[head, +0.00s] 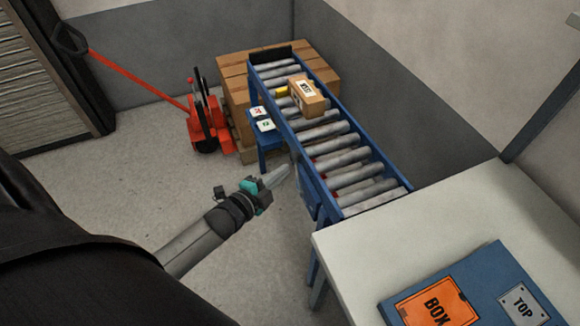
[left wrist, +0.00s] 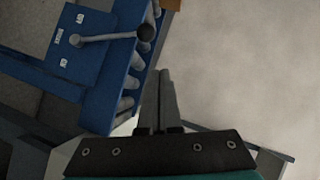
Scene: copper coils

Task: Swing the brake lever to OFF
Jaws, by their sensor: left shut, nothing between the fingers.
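The brake lever (left wrist: 110,37) shows in the left wrist view at upper left. It is a grey rod with a dark round knob, on a blue plate (left wrist: 98,62) with small white markings, too small to read surely. The rod runs from its pivot to the right, and the knob stands over the plate's edge. In the head view the blue plate (head: 308,190) is on the conveyor's near left side; the lever itself cannot be made out there. My left gripper (head: 284,174) is shut and empty, just left of the plate. Its fingers (left wrist: 162,74) are apart from the knob.
The roller conveyor (head: 340,155) carries a cardboard box (head: 308,97). A white table (head: 480,200) with a blue box-labelled board (head: 475,290) stands at front right. A red pallet jack (head: 208,120) and a wooden pallet stack (head: 236,92) are behind. Floor left of the conveyor is clear.

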